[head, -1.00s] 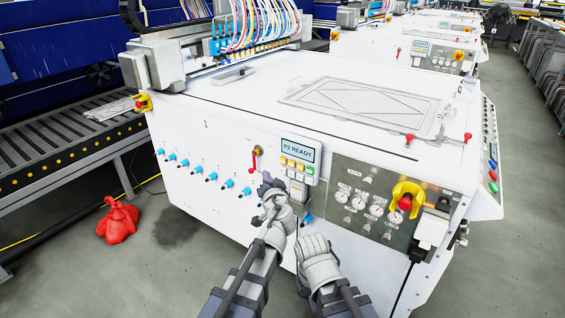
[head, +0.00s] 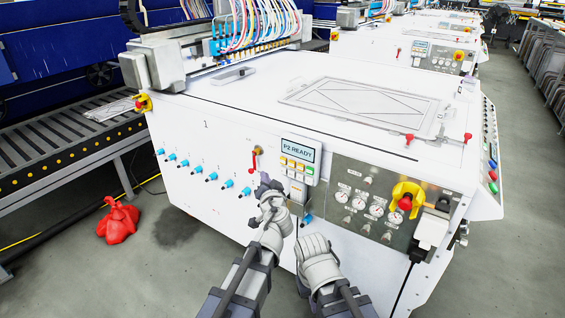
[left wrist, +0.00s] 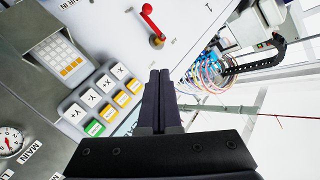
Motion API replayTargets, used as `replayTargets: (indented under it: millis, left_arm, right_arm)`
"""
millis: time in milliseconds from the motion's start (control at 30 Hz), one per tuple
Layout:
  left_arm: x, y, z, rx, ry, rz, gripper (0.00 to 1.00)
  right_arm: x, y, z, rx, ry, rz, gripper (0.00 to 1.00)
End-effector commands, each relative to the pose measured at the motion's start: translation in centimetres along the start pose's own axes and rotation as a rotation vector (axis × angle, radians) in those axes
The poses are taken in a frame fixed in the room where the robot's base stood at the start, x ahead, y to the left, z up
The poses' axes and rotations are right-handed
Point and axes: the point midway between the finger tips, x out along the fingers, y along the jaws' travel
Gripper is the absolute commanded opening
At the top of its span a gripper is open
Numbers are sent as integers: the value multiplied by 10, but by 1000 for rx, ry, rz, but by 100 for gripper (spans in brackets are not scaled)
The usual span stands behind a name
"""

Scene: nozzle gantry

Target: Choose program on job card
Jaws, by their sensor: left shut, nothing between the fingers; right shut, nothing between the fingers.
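The control panel's display (head: 298,149) reads "P2 READY" in the head view. Under it are rows of keys (head: 296,163). In the left wrist view the keys are grey with a cross (left wrist: 88,97), yellow (left wrist: 121,98) and green (left wrist: 95,128). A small card with a grid of pale and orange squares (left wrist: 60,56) is mounted beside the keys; it also shows below the panel in the head view (head: 298,189). My left gripper (head: 265,181) is shut and empty, left of the keys and apart from the card. My right gripper (head: 312,243) hangs lower right; its fingertips are hidden.
A red lever (head: 253,161) sits just left of the panel. A row of blue knobs (head: 211,176) runs along the white machine front. A gauge plate (head: 366,206) with a yellow-and-red switch (head: 407,198) is at right.

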Motion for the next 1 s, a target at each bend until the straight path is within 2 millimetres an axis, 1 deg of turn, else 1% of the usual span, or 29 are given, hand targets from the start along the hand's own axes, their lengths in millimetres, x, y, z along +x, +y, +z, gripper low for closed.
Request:
replayTargets:
  millis: [33,300,500,1000]
  left_arm:
    - [7,4,-5,0,1,1,0]
    - [32,23,-23,-1,0,1,0]
    - [46,33,-33,0,0,0,0]
    - [48,35,-35,0,0,0,0]
  right_arm:
    - [0,0,0,0,0,0,0]
    - [0,0,0,0,0,0,0]
    - [0,0,0,0,0,0,0]
    - [0,0,0,0,0,0,0]
